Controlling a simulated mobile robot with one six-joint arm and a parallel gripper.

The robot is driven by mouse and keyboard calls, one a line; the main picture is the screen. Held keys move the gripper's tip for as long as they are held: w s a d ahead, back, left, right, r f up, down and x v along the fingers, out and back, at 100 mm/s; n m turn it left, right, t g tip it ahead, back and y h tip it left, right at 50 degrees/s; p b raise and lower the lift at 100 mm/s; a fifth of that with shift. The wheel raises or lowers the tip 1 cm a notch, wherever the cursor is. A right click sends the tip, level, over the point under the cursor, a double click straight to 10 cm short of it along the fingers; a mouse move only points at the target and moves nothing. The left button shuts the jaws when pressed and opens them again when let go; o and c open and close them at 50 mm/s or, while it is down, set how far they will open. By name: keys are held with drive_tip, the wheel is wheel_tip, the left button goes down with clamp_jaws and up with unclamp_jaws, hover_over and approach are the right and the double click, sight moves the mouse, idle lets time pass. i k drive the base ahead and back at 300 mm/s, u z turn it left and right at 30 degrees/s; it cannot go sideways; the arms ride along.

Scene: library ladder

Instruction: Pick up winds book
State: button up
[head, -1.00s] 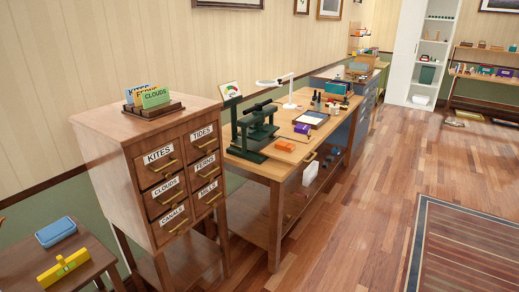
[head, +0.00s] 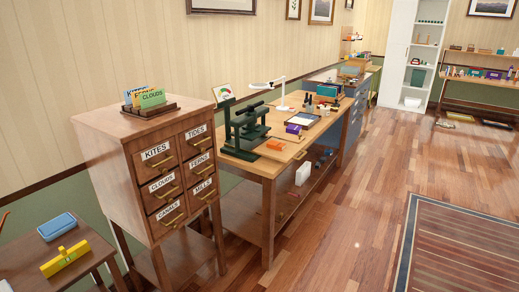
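I cannot make out a book marked winds in the head view; titles on the far things are too small to read. Several small coloured things, perhaps books, stand on the wooden shelf unit (head: 499,73) at the far right. A purple block-like thing (head: 293,129) and an orange one (head: 275,145) lie on the wooden workbench (head: 262,165). My gripper is not in view.
A drawer cabinet (head: 120,175) labelled Kites, Tides, Clouds, Ferns, Canals and Mills stands at left, with cards on top. A low table (head: 25,262) holds a blue tin (head: 57,226) and a yellow thing (head: 64,258). The wood floor (head: 340,215) and striped rug (head: 460,245) are clear.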

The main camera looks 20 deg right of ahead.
sight(272, 144)
drive_tip(key=i, duration=0.95)
drive_tip(key=u, duration=0.15)
drive_tip(key=k, duration=0.9)
drive_tip(key=z, duration=0.2)
drive_tip(key=i, duration=0.7)
